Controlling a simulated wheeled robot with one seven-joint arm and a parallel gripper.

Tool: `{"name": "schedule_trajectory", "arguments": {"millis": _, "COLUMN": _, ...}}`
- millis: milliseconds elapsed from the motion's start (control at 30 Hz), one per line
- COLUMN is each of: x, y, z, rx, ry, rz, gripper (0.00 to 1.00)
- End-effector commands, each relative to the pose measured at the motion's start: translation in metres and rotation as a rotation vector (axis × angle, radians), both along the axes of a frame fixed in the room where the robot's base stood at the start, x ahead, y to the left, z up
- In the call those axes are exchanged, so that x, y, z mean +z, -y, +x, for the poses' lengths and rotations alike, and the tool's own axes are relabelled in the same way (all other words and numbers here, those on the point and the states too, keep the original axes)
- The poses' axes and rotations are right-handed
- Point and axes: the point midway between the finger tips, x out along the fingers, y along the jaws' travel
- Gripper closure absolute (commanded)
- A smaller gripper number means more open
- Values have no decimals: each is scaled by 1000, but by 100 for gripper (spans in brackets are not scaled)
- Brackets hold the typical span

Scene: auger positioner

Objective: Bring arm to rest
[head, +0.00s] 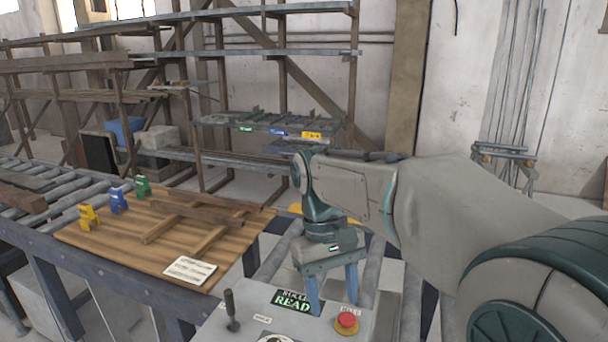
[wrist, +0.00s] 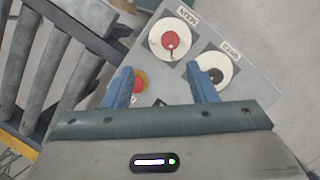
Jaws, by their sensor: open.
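My gripper (head: 332,288) points down over the control panel, with its two blue fingers apart and nothing between them. In the wrist view my gripper (wrist: 162,88) is open above the grey control panel (wrist: 205,38). The panel carries a round white dial with a red centre (wrist: 170,40), a white dial with a dark centre (wrist: 214,74) and a red button on a yellow ring (wrist: 139,80), partly covered by the left finger. In the head view the red button (head: 347,321) is just right of my gripper, and a black lever (head: 231,310) stands to its left.
A wooden board (head: 130,235) on the left table holds yellow (head: 88,217), blue (head: 118,201) and green (head: 142,187) pieces, wooden strips and a white card (head: 190,270). A roller conveyor (head: 50,185) runs at left. Metal shelving (head: 270,125) stands behind.

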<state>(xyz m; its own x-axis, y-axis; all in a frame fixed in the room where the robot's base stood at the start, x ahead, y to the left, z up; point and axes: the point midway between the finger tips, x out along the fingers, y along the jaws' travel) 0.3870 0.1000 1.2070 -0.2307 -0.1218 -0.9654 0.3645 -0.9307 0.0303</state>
Motion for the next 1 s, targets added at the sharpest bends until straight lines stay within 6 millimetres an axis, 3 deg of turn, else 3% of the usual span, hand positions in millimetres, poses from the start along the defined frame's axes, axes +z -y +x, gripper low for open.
{"name": "schedule_trajectory", "arguments": {"millis": 200, "x": -19, "y": 45, "z": -38, "rx": -135, "ry": 214, "rz": 43, "gripper": 48}}
{"name": "schedule_trajectory", "arguments": {"millis": 500, "x": -56, "y": 88, "z": -84, "rx": -295, "ry": 472, "rz": 109, "gripper": 48}}
{"name": "schedule_trajectory", "arguments": {"millis": 700, "x": -70, "y": 98, "z": -96, "rx": -343, "ry": 553, "rz": 132, "gripper": 48}}
{"name": "schedule_trajectory", "arguments": {"millis": 933, "x": -72, "y": 99, "z": -97, "rx": -349, "ry": 562, "rz": 135, "gripper": 48}}
{"name": "schedule_trajectory", "arguments": {"millis": 967, "x": -72, "y": 99, "z": -97, "rx": -349, "ry": 562, "rz": 135, "gripper": 50}}
{"name": "schedule_trajectory", "arguments": {"millis": 1000, "x": -71, "y": 99, "z": -97, "rx": -348, "ry": 562, "rz": 134, "gripper": 62}}
